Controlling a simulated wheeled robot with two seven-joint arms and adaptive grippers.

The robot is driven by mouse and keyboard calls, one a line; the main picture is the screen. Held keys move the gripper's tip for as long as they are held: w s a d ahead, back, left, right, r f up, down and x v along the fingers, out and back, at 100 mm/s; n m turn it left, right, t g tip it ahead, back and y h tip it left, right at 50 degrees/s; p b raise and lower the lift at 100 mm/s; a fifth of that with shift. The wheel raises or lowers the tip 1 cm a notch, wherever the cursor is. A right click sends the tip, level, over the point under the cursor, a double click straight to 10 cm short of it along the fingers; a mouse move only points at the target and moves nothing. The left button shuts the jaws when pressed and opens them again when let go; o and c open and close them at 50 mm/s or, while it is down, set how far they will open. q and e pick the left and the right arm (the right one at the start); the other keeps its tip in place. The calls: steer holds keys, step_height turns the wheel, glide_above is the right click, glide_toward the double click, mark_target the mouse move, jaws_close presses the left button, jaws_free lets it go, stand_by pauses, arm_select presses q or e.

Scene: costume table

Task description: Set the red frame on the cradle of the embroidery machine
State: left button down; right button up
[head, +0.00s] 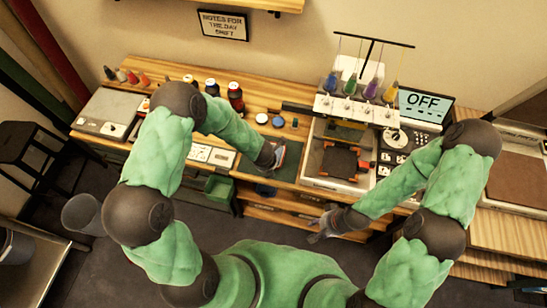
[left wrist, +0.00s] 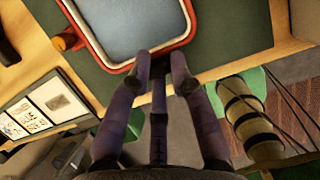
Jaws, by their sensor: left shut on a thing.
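The red frame (left wrist: 112,68) is a rounded rim around grey-blue cloth, seen in the left wrist view. It lies over a dark green mat, and its top runs out of the picture. My left gripper (left wrist: 162,66) is shut on its near rim; in the head view this gripper (head: 270,163) is at the table's front, left of the machine. The embroidery machine (head: 350,112) stands right of it, with a dark cradle (head: 341,162) with orange-red parts below its needle heads. My right gripper (head: 322,229) is open and empty, low in front of the table.
Spools (head: 236,96) and small round dishes (head: 270,120) stand behind my left gripper. A screen reading OFF (head: 424,103) and a knob panel (head: 400,145) are at the machine's right. A green bin (head: 219,188) sits below the table edge.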

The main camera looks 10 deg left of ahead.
arm_select(q)
steer(key=shift+r, duration=0.1)
arm_select(e)
steer(key=shift+r, duration=0.1)
arm_select(q)
steer(key=shift+r+p, duration=2.3)
steer(key=shift+r, duration=0.15)
arm_select(e)
step_height(320, 180, up, 4)
steer(key=shift+r, duration=0.15)
